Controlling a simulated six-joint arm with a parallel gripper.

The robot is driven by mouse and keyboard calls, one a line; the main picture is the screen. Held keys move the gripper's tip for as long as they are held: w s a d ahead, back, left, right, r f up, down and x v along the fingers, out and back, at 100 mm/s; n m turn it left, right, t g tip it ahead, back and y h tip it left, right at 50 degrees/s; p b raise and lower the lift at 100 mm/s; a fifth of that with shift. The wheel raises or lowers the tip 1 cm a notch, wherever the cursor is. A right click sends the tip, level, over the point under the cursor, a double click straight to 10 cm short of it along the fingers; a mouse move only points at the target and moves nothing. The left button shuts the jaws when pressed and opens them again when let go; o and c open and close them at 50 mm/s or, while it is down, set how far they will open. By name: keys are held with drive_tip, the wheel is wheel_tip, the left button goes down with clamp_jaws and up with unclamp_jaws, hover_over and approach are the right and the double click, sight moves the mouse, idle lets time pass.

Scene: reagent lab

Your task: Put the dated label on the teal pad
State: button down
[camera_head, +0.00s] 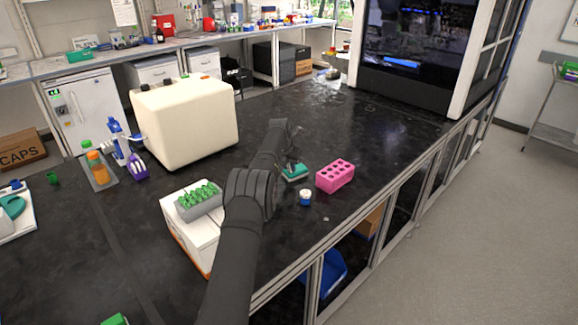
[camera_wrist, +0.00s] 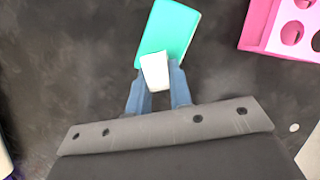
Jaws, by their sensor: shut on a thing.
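In the wrist view, my gripper (camera_wrist: 158,88) is shut on a small white label (camera_wrist: 155,71) held between its blue fingertips. No date can be read on it. The teal pad (camera_wrist: 170,30) lies just beyond the fingertips, and the label overlaps its near edge in the picture. I cannot tell whether the label touches the pad. In the head view, the teal pad (camera_head: 296,172) lies on the black bench beside my gripper (camera_head: 287,166), partly hidden by the arm. The label cannot be made out there.
A pink rack (camera_head: 335,176) with holes stands right of the pad. A small white and blue pot (camera_head: 305,197) stands nearer. A grey rack of green-capped tubes (camera_head: 199,201) sits on a white box (camera_head: 190,234) at left. A cream machine (camera_head: 186,122) stands behind. The bench beyond is clear.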

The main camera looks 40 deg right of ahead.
drive_tip(key=shift+f, duration=0.1)
drive_tip(key=c, duration=1.3)
unclamp_jaws()
drive_tip(key=v, duration=1.2)
drive_tip(key=x, duration=1.2)
